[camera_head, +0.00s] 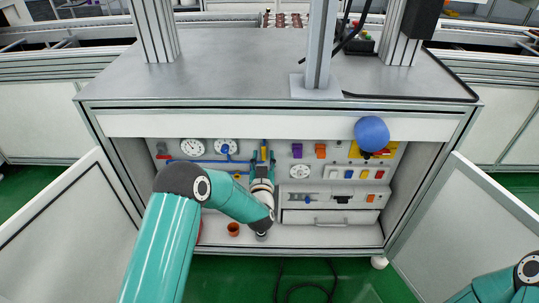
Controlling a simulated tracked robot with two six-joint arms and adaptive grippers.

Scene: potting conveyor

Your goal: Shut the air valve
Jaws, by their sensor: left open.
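The open cabinet's back panel (340,155) carries a blue pipe (205,160) on its left side. A blue knob or handle (226,150) sits by the pipe, just under a gauge. A small upright yellow part (264,153) shows at the pipe's right end; which of these is the air valve I cannot tell for sure. My left gripper (263,160) reaches into the cabinet, open and pointing at the panel, with its fingers either side of the yellow part. Contact cannot be made out. My right gripper is out of the picture; only part of that arm shows at lower right.
Two white gauges (192,147) are at the panel's upper left. Purple (297,150) and orange (320,150) switches are right of my gripper. A blue ball (372,133) is in front of the upper right.

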